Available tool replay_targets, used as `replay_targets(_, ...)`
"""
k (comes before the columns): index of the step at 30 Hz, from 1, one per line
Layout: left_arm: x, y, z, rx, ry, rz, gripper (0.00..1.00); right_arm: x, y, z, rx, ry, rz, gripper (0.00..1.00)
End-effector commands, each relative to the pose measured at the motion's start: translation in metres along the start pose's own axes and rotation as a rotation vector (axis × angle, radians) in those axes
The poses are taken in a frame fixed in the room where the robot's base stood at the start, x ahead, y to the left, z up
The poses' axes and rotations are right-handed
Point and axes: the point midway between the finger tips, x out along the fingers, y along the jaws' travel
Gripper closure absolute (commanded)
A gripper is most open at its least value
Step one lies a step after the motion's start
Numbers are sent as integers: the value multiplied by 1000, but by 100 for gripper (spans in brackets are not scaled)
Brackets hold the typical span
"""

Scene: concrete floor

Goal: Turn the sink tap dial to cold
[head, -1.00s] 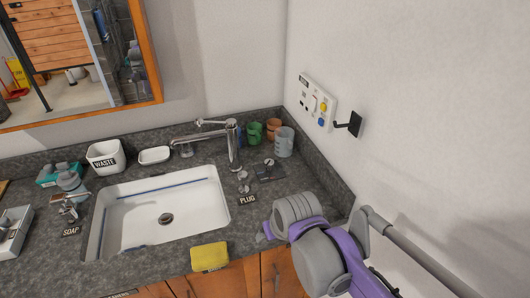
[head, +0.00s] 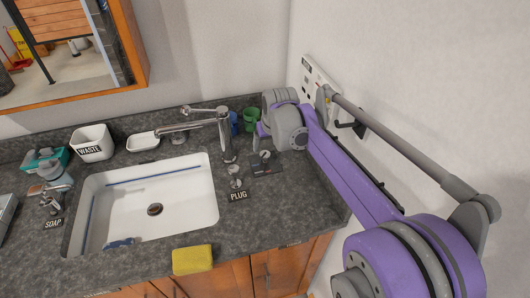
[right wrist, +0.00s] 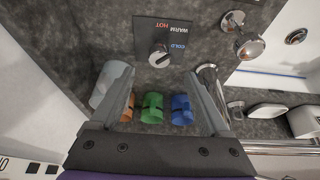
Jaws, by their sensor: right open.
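The tap dial is a small silver knob (head: 265,155) on a dark plate (head: 266,168) right of the sink. My left gripper is not in view.
Blue (right wrist: 182,109), green (right wrist: 152,107) and orange (right wrist: 128,107) cups and a pale cup (right wrist: 110,84) stand close by the gripper. The plug (head: 236,183) lies left of the dial plate. A yellow sponge (head: 192,260) sits at the front edge; the wall with a switch panel (head: 318,80) is right.

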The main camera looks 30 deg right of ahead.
Motion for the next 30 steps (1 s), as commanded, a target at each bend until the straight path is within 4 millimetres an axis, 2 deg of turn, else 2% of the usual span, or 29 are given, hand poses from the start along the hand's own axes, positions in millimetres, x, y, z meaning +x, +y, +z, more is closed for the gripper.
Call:
replay_targets(1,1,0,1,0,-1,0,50,12,0,0,-1,0,0,21)
replay_targets(6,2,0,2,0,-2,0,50,44,0,0,-1,0,0,21)
replay_targets(12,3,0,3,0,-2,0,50,69,0,0,-1,1,0,21)
replay_targets(24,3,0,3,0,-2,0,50,76,0,0,0,1,0,21)
replay_targets(30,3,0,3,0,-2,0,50,76,0,0,0,1,0,57)
